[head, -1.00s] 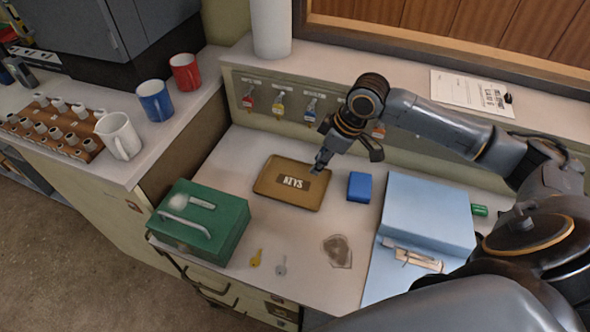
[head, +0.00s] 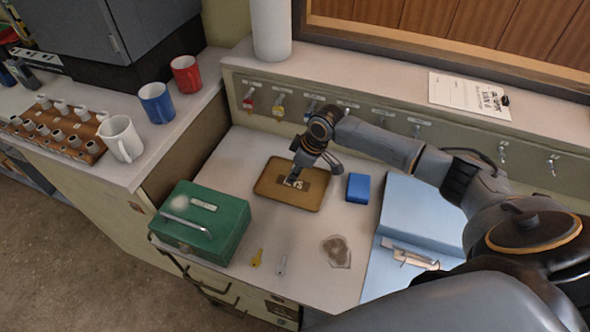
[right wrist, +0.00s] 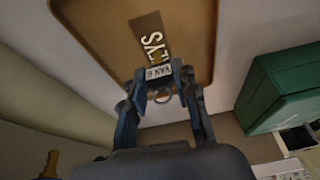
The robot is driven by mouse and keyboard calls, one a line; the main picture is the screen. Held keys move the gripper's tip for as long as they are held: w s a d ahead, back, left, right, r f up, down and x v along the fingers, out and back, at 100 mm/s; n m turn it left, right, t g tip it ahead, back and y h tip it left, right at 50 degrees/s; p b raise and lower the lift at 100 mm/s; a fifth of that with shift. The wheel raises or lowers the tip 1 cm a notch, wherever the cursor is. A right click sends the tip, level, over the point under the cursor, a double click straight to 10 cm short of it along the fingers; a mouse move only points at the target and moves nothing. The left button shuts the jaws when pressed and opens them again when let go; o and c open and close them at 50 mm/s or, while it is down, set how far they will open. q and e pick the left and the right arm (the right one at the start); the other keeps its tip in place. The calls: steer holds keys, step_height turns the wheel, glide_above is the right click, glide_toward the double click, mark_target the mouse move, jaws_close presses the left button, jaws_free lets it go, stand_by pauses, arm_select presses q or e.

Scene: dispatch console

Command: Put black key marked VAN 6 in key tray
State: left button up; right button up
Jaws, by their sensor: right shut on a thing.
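The brown key tray (head: 271,176), labelled KEYS, lies on the desk; in the right wrist view the tray (right wrist: 95,50) fills the upper middle. My right gripper (head: 292,180) is over the tray and hides part of its label. In the right wrist view my right gripper (right wrist: 160,80) is shut on the key, whose tag, marked VAN 6 (right wrist: 158,72), shows between the fingers with a ring behind it. The tag appears over the tray beside the label; I cannot tell whether it touches the tray. My left gripper is not in view.
A green cash box (head: 190,231), a blue box (head: 358,188) and a blue folder (head: 420,215) surround the tray. Two loose keys lie in front, one of them yellow (head: 257,258). Other keys hang on the hook panel (head: 278,110) behind.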

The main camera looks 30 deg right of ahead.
steer(key=o, duration=1)
steer(key=shift+f, duration=0.1)
steer(key=v, duration=1.2)
